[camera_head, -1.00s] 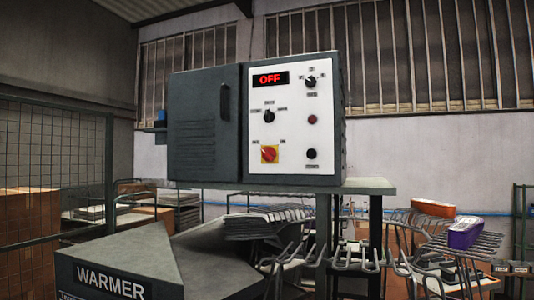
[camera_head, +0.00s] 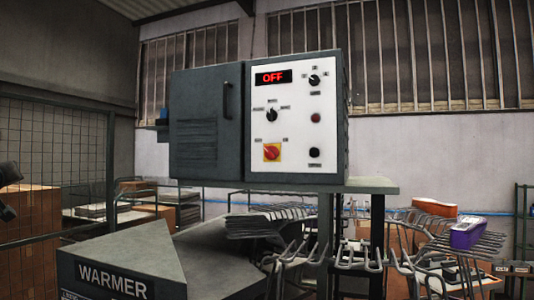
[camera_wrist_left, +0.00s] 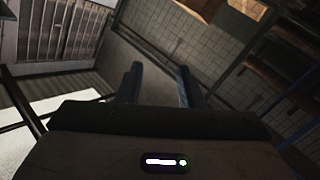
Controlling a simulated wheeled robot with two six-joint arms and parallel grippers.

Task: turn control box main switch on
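The control box (camera_head: 205,90) is a dark grey cabinet with a white front panel (camera_head: 295,125), standing on a grey-green shelf. Its display (camera_head: 273,77) reads OFF in red. The main switch (camera_head: 272,152) is a red rotary knob on a yellow plate at the panel's lower left. In the left wrist view, my left gripper (camera_wrist_left: 158,85) has its two fingers apart with nothing between them, away from the box. A dark part of my left arm (camera_head: 9,190) shows at the left edge of the head view. My right gripper is in neither view.
A grey machine marked WARMER (camera_head: 112,280) stands in front, below the box. Metal racks (camera_head: 360,250) stand at the lower right, with a purple item (camera_head: 465,234) and an orange one (camera_head: 435,208). A wire fence and cardboard boxes (camera_head: 30,215) are at the left.

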